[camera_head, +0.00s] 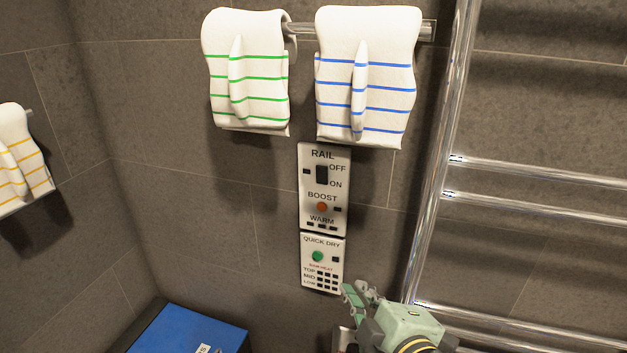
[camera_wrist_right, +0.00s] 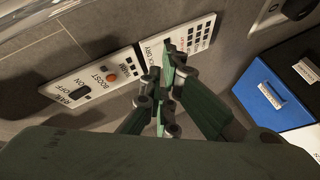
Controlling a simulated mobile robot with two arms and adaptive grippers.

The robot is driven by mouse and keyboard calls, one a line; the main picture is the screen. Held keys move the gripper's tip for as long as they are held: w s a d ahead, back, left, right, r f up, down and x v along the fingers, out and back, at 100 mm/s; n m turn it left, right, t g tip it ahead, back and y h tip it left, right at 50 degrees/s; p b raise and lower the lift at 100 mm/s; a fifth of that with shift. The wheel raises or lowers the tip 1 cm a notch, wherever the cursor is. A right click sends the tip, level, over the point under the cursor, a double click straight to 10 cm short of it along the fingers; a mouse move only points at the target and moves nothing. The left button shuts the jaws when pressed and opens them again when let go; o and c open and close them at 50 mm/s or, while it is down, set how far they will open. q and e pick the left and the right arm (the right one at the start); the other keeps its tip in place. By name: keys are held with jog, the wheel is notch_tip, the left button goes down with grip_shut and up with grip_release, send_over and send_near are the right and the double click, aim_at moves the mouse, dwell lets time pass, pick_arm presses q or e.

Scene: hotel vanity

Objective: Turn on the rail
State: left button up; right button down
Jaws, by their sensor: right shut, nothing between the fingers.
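The rail control panel (camera_head: 311,218) is a white plate on the tiled wall, marked RAIL, BOOST and WARM. Its black rocker switch (camera_head: 322,175) sits beside the OFF and ON labels. An orange boost button (camera_head: 322,207) is below it. The panel also shows in the right wrist view (camera_wrist_right: 92,92), with the switch (camera_wrist_right: 80,93) toward the left. My right gripper (camera_head: 352,297) is shut and empty, low and to the right of the panels. In the wrist view its fingertips (camera_wrist_right: 165,75) overlap the lower panel's edge; contact cannot be told. My left gripper is out of view.
A QUICK DRY panel (camera_head: 335,272) with a green button (camera_head: 318,256) is directly below. White towels with green stripes (camera_head: 245,75) and blue stripes (camera_head: 385,75) hang above. A chrome towel rail (camera_head: 433,180) stands right. A blue box (camera_head: 195,330) is at lower left.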

aim_at(322, 175)
jog(key=s+a+r+n+t+y, duration=0.1)
jog(key=a+r+n+y, duration=0.1)
jog(key=r, duration=0.5)
jog(key=s+a+r+n+t+y, duration=0.1)
jog(key=a+r+n+t+y, duration=0.1)
jog(key=r+n, duration=0.4)
jog(key=shift+a+r+n+y, duration=0.3)
jog(key=shift+a+r, duration=0.55)
jog(key=shift+a, duration=0.05)
jog(key=shift+w+d+p+x, duration=0.2)
jog(key=shift+d+p+x, duration=0.35)
jog(key=shift+x, duration=1.6)
jog(key=shift+w+d+p+x, duration=0.3)
jog(key=shift+p+x, duration=0.45)
jog(key=shift+x, duration=1.4)
jog(key=shift+w+d+p+x, duration=0.15)
jog(key=shift+d+p+x, duration=0.4)
jog(key=shift+x, duration=1.55)
jog(key=shift+a+r, duration=0.1)
jog(key=shift+a, duration=0.05)
